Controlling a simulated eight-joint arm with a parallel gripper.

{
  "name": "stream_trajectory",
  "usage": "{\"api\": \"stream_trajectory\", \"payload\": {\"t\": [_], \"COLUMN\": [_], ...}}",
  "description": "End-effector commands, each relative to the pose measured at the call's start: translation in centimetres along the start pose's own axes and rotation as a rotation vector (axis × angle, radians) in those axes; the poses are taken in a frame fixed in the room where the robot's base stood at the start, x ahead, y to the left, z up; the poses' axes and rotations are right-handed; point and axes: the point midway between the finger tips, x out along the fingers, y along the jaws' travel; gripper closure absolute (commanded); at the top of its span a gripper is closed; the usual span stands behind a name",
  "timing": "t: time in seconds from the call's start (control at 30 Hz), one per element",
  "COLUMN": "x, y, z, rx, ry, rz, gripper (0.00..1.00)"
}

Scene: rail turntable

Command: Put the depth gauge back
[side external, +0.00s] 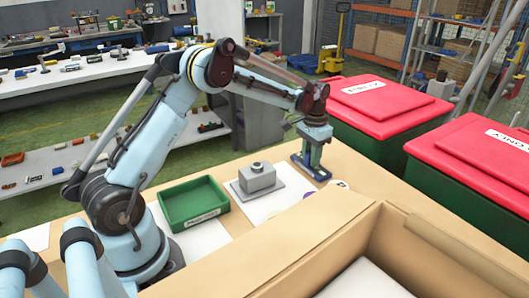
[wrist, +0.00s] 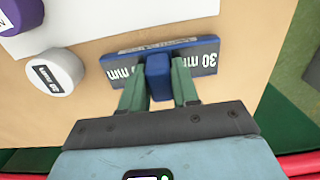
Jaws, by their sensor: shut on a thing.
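The depth gauge (wrist: 158,66) is a blue T-shaped piece with a wide crossbar and grey faces marked "30 mm". My gripper (wrist: 160,85) is shut on its blue middle block, with one green finger on each side. In the side view the gauge (side external: 311,171) is at the far edge of the tan table, under my gripper (side external: 312,158). I cannot tell whether it touches the table or hangs just above it.
A white labelled cylinder (wrist: 54,73) and a purple round piece (wrist: 20,12) are near the gauge. A grey block with a knob (side external: 257,178) and a green tray (side external: 193,202) stand left. A cardboard box (side external: 430,245) fills the front; red-lidded bins (side external: 375,98) stand behind.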

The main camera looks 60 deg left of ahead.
Motion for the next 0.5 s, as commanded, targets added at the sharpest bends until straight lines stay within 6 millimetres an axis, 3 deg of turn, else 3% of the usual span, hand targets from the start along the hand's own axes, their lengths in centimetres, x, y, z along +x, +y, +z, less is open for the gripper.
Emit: {"api": "stream_trajectory", "payload": {"t": [0.17,0.2,0.3,0.37,0.5], "x": [0.3,0.33,0.31,0.31,0.3], "y": [0.01,0.01,0.01,0.01,0.01], "z": [-0.01,-0.02,-0.01,-0.01,-0.01], "rx": [0.0,0.0,0.0,0.0,0.0], "ry": [0.0,0.0,0.0,0.0,0.0], "rz": [0.0,0.0,0.0,0.0,0.0], "gripper": [0.94,0.67,0.52,0.44,0.44]}}
